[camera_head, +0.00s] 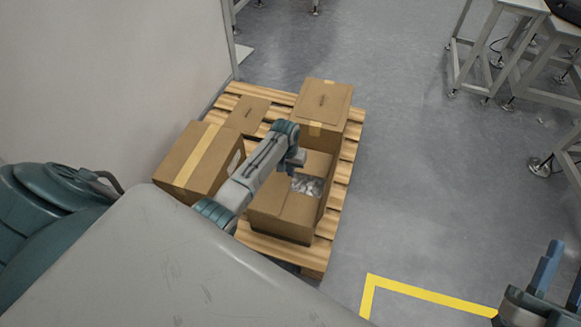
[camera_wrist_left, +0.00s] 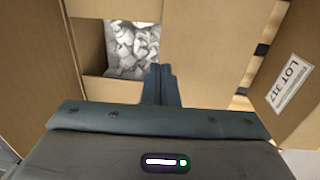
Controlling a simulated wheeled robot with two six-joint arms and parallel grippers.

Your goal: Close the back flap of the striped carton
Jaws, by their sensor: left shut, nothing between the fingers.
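An open carton (camera_head: 283,209) stands at the near right of the pallet, with grey packing filler (camera_head: 307,184) showing through its opening. A brown panel (camera_head: 318,164) stands behind the opening; I cannot tell for sure that it is the back flap. No clear stripes show on this carton. My left gripper (camera_head: 297,160) is over the carton, by the opening. In the left wrist view the fingers (camera_wrist_left: 161,84) are together and empty, just below the filler (camera_wrist_left: 132,48). A wide cardboard panel (camera_wrist_left: 215,50) lies right of the opening. My right gripper (camera_head: 562,280) is open and empty at the lower right.
A taped carton (camera_head: 196,160) stands left of my left forearm. A closed carton (camera_head: 322,102) stands behind the open one, and a lower carton (camera_head: 248,113) at the back left. All are on a wooden pallet (camera_head: 348,150).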

